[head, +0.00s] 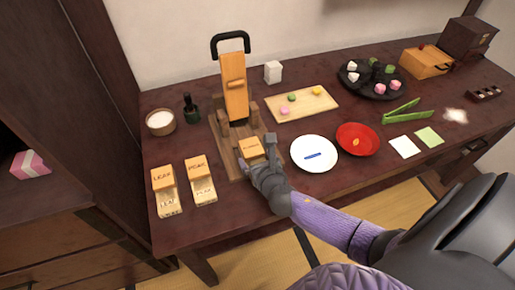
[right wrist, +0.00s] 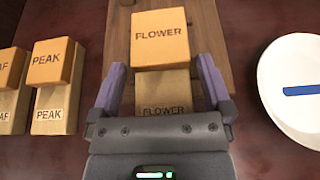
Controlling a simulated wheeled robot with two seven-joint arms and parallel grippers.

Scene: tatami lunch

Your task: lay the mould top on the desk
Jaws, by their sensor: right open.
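The mould top labelled FLOWER (head: 250,147) is a small orange wooden block on the press's wooden board. In the right wrist view the FLOWER top (right wrist: 160,45) lies just beyond the gripper, above a paler block also labelled FLOWER (right wrist: 166,96). Whether the top touches that lower block is hard to tell. My right gripper (right wrist: 162,75) is open. Its fingers stand either side of the lower block and near edge of the top, apart from both. In the head view my right gripper (head: 258,157) partly hides the blocks. My left gripper is not in view.
LEAF (head: 163,179) and PEAK (head: 196,167) moulds stand to the left on the dark desk (head: 180,238). The press lever (head: 235,88) rises behind. A white plate (head: 328,164) and red plate (head: 370,146) lie right. Bare desk shows along the front edge.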

